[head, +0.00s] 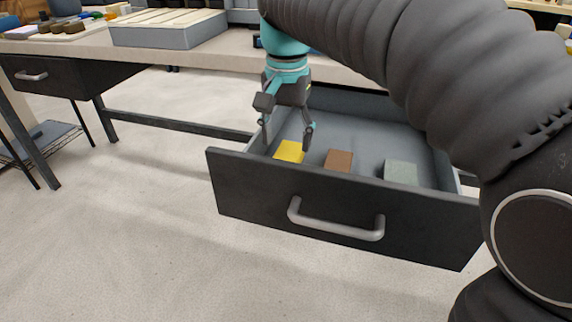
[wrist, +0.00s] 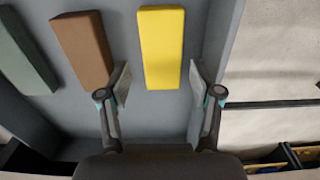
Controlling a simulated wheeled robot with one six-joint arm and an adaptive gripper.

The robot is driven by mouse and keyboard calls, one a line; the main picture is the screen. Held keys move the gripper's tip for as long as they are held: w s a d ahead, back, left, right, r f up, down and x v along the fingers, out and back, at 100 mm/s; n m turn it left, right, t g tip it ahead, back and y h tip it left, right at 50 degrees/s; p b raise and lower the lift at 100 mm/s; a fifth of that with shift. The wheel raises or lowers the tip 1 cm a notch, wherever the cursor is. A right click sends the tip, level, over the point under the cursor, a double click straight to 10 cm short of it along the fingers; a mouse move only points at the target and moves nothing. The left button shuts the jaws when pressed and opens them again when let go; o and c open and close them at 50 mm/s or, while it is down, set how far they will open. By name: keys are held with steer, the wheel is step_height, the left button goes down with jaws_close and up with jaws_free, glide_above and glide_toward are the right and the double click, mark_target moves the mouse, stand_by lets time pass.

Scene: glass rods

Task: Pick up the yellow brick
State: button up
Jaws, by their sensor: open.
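The yellow brick (head: 289,151) lies in the open drawer, near its left side and close behind the front panel. In the wrist view the yellow brick (wrist: 161,46) lies upper middle, ahead of the fingers and roughly lined up with the gap between them. My gripper (head: 287,137) is open and empty, pointing down into the drawer just above and behind the brick. In the wrist view my gripper (wrist: 160,85) has one finger on each side of the brick's near end. I cannot tell the exact height between the fingertips and the brick.
A brown brick (head: 338,160) and a grey-green brick (head: 401,173) lie to the right in the drawer. The drawer's front panel (head: 250,191) and left wall (head: 257,138) stand close to my gripper. The workbench top (head: 80,45) is behind. Bare drawer floor (head: 365,130) lies farther back.

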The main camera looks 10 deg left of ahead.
mark_target(286, 156)
steer(key=shift+w+a+f+b, duration=0.15)
steer(key=shift+f+b, duration=0.15)
steer(key=shift+f, duration=1.1)
steer(key=shift+w+d+f+b, duration=0.1)
steer(key=shift+f+b, duration=0.15)
steer(key=shift+f, duration=1.15)
steer(key=c, duration=1.1)
steer(key=shift+o, duration=0.2)
steer(key=shift+r, duration=0.15)
